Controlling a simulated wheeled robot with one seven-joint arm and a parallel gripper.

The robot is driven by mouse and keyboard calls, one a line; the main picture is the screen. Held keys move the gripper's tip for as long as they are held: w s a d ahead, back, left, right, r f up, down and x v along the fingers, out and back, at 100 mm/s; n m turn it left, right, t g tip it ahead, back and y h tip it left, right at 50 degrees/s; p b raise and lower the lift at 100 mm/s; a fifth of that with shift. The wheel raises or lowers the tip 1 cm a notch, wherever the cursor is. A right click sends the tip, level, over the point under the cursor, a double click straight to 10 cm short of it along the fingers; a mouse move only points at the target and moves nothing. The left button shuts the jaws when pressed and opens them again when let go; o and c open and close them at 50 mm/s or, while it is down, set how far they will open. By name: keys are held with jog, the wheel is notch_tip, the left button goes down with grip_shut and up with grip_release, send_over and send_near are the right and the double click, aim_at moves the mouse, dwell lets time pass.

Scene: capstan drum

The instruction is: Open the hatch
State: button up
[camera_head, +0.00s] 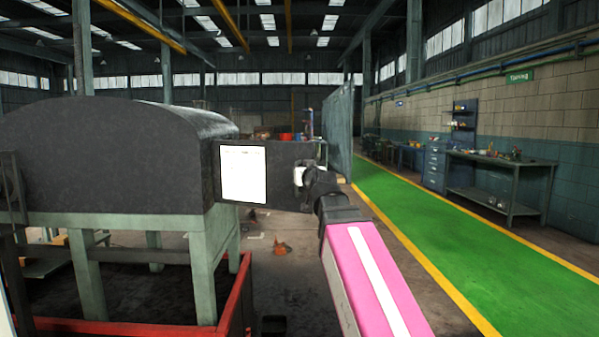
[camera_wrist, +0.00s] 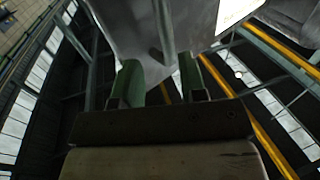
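The dark capstan drum housing (camera_head: 105,150) with a curved top stands on green legs at the left of the head view. A flat dark panel, which looks like the hatch (camera_head: 279,155), sticks out to the right from the housing's right edge and bears a white label (camera_head: 243,174). My gripper (camera_head: 305,176) is at the panel's right end, at the tip of my pink arm. In the wrist view my two green fingers (camera_wrist: 158,85) stand apart, with a grey panel (camera_wrist: 135,28) close before them. Their tips are partly hidden. I cannot tell whether they touch it.
A red rail (camera_head: 238,290) runs low around the housing's stand. A grey-blue screen (camera_head: 338,130) stands behind my gripper. A clear green walkway (camera_head: 430,225) lies to the right, with a workbench (camera_head: 500,163) and a drawer cabinet (camera_head: 434,168) along the wall.

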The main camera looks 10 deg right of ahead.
jog(key=s, duration=0.3)
jog(key=s+d, duration=0.1)
jog(key=s, duration=0.1)
jog(key=shift+s, duration=0.1)
jog(key=shift+f, duration=0.1)
notch_tip(320, 180, down, 31)
jog(key=d+m+g+h, duration=0.1)
jog(key=d+g+h, duration=0.15)
jog(key=g, duration=0.65)
jog(key=s+d+f+g, duration=0.1)
jog(key=s+f+g, duration=0.2)
jog(key=f, duration=0.5)
jog(key=s+d+f+m+g, duration=0.1)
jog(key=s+d+f+g, duration=0.1)
jog(key=s+f, duration=0.4)
jog(key=s+d+f+g, duration=0.1)
jog(key=s+f+g, duration=0.2)
jog(key=f, duration=0.9)
jog(key=shift+s+d+f+g+h, duration=0.3)
jog(key=shift+s+h, duration=0.15)
jog(key=shift+s, duration=0.3)
